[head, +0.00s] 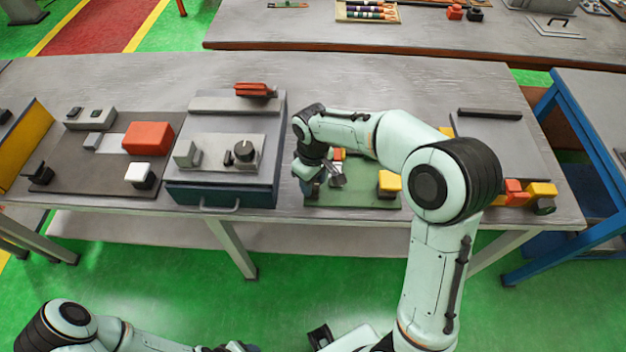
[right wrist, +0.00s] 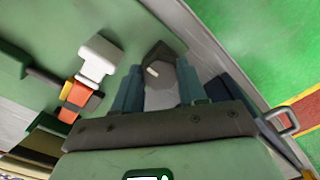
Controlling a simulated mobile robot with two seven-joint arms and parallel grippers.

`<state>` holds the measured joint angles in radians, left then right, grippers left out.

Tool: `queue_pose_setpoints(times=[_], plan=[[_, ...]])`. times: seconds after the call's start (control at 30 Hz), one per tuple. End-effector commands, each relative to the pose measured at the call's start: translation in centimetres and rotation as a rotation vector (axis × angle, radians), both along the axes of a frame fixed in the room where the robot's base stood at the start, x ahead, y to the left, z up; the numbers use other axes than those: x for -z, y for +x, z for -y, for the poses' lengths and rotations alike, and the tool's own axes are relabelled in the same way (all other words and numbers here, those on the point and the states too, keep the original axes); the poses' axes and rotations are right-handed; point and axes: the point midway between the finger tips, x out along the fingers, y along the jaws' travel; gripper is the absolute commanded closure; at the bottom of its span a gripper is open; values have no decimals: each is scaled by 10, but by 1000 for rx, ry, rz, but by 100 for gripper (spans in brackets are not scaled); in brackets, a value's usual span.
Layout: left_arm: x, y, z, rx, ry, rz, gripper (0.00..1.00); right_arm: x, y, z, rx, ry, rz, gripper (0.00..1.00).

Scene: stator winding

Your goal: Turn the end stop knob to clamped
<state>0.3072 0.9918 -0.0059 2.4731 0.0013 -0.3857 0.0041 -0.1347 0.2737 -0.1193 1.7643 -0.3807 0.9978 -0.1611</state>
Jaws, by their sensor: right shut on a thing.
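My right gripper (head: 312,188) is over the left part of the green plate (head: 375,200) in the head view. In the right wrist view the gripper (right wrist: 160,80) has its two blue-grey fingers on either side of a grey knob (right wrist: 161,95) with a dark, angular end and a small white mark. It is shut on this knob. In the head view the gripper and wrist hide the knob. I cannot read any clamped marking. My left arm shows at the bottom left, but its fingers are out of view.
A light T-shaped piece (right wrist: 97,60) and an orange block (right wrist: 78,94) stand beside the gripper on the plate. To the left is a blue-sided box with a handle (head: 223,207) and a black knob (head: 244,151) on top. A yellow block (head: 390,182) is on the right.

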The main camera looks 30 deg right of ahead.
Motion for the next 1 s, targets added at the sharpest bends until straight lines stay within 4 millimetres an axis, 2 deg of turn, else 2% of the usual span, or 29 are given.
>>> queue_pose_setpoints(times=[0.5,0.53,0.6,0.87,1.0], plan=[[0,0,0,0,0,0,41,-1,1,0,20,0,3,89],[0,0,0,0,0,0,41,-1,1,0,20,0,4,49],[0,0,0,0,0,0,41,-1,1,0,19,0,3,33],[0,0,0,0,0,0,41,-1,0,0,17,0,1,33],[-1,1,0,0,0,1,41,-10,1,0,17,0,3,33]])
